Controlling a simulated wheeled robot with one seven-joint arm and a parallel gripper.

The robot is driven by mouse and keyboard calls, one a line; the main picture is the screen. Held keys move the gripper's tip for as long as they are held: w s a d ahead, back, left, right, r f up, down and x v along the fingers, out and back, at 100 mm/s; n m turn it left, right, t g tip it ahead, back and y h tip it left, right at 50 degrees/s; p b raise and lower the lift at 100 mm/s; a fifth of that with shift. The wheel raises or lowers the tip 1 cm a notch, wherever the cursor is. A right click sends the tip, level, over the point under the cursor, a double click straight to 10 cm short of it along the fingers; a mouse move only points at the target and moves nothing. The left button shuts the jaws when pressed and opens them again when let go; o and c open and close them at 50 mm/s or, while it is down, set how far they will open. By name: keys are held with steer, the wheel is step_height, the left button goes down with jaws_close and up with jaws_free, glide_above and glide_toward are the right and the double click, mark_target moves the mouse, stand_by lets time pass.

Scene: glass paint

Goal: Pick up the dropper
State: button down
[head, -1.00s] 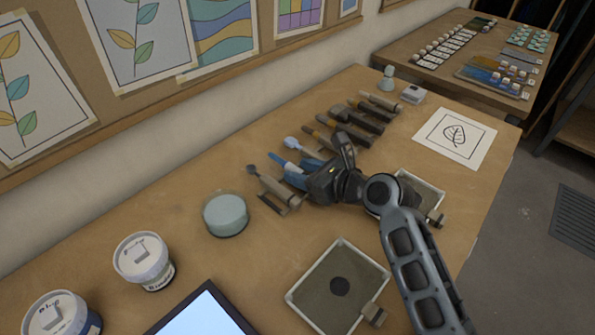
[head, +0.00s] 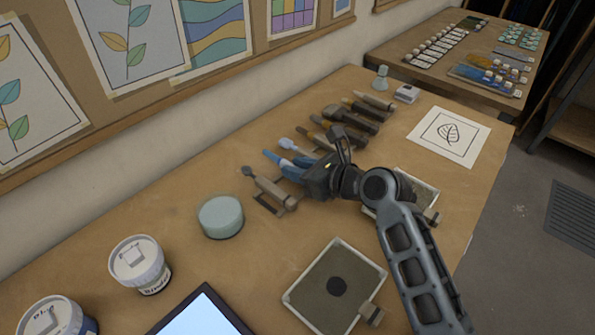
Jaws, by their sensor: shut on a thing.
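The blue end points left, toward the wall. The rest of it is hidden by my gripper's dark body and blue fingers. I cannot tell clearly whether it is clear of the table.
A grey-handled tool (head: 270,189) lies just left of my gripper, and a light-blue-tipped tool (head: 289,144) just behind. Several dark-handled tools (head: 347,119) lie farther back. A round jar (head: 221,217) and a metal-framed tray (head: 318,298) stand nearer. The table's front left has pots (head: 140,264).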

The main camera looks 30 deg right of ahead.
steer(key=r, duration=0.3)
steer(key=shift+s+d+r, duration=0.1)
steer(key=shift+d, duration=0.2)
steer(key=s+d+r, duration=0.6)
steer(key=s+d, duration=0.1)
steer(key=d, duration=0.1)
steer(key=shift+d+r+b, duration=0.25)
steer(key=shift+d+b, duration=0.05)
steer(key=shift+b, duration=0.15)
stand_by(0.3)
